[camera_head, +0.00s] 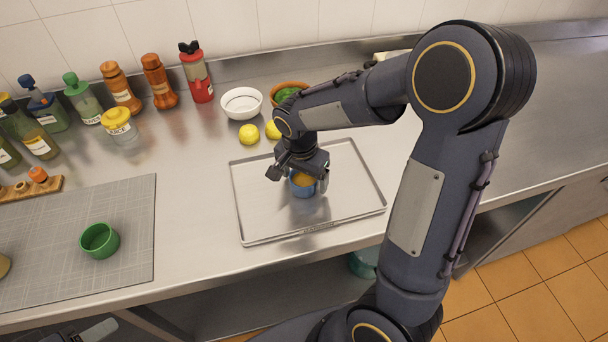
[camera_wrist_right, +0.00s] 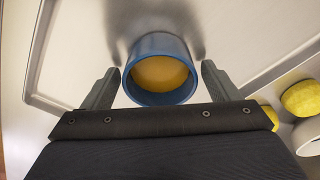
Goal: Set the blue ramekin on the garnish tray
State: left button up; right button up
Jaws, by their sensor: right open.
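The blue ramekin (camera_head: 302,186), with a yellow-orange filling, stands upright on the metal garnish tray (camera_head: 258,232). My right gripper (camera_head: 298,176) is just above and around it, partly covering it in the head view. In the right wrist view the ramekin (camera_wrist_right: 159,70) sits between the two open fingers of the right gripper (camera_wrist_right: 161,88), with a small gap on each side. The tray (camera_wrist_right: 108,40) surface shows beneath it. In the head view a dark part at the lower left edge may belong to my left arm; its fingers cannot be made out clearly.
A green ramekin (camera_head: 100,240) stands on the grey cutting mat (camera_head: 133,205) at left. Lemons (camera_head: 249,134), a white bowl (camera_head: 242,103) and an orange bowl with greens (camera_head: 289,91) stand behind the tray. Several bottles line the back wall. The counter at right is clear.

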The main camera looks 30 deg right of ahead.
notch_tip(320, 180, up, 12)
jog(key=a, duration=0.1)
jog(key=s+a+n+t+y, duration=0.1)
jog(key=s+n+t+y, duration=0.1)
jog(key=s+n, duration=0.3)
jog(key=s+a+f+n+t+y, duration=0.1)
jog(key=s+n, duration=0.4)
jog(key=s, duration=0.8)
jog(key=shift+s+a+f+t+y, duration=0.15)
jog(key=shift+a+f+t+y, duration=0.1)
jog(key=shift+a+t+y, duration=0.6)
jog(key=shift+d, duration=0.1)
